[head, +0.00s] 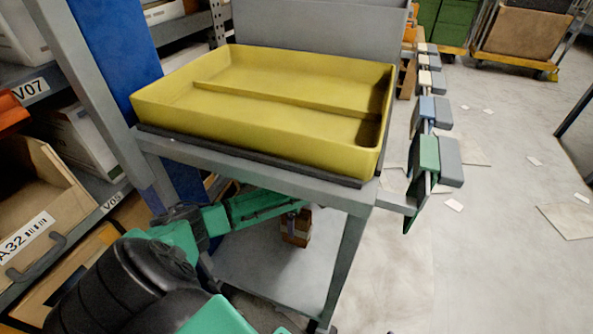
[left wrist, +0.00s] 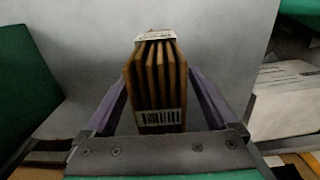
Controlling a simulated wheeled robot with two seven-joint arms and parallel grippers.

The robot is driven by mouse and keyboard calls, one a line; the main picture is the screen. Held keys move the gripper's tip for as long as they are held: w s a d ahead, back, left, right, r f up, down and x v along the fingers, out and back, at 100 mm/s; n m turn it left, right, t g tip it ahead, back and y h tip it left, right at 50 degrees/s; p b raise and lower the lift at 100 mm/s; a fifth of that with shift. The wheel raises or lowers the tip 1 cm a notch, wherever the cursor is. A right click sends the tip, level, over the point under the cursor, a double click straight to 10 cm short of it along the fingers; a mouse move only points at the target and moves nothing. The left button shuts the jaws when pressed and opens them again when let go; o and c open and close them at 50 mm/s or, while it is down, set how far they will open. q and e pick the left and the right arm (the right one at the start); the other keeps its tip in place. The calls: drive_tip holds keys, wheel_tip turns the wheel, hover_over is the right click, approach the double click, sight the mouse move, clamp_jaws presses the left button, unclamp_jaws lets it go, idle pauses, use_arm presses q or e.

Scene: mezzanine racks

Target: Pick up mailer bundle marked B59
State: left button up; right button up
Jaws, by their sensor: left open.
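A bundle of several brown mailers (left wrist: 157,82) stands upright on the grey surface in the left wrist view, with a white band over its top and a barcode label low on the near side. No B59 marking is readable. In the head view the bundle (head: 296,229) shows small on the lower shelf of the grey cart, partly hidden by my gripper. My left gripper (left wrist: 160,88) is open, with one dark finger on each side of the bundle. I cannot tell whether the fingers touch it. In the head view the left gripper (head: 292,212) reaches under the cart top. My right gripper is not in view.
A yellow divided tray (head: 265,130) sits on the cart top (head: 310,184), above my left arm. The lower shelf (head: 265,270) is otherwise mostly clear. Racks with bins (head: 35,215) stand close on the left. Clips hang along a rail (head: 428,150) on the right.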

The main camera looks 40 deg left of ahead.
use_arm(q)
drive_tip(key=shift+f, duration=0.9)
drive_tip(key=shift+r, duration=0.1)
drive_tip(key=shift+c, duration=0.6)
clamp_jaws()
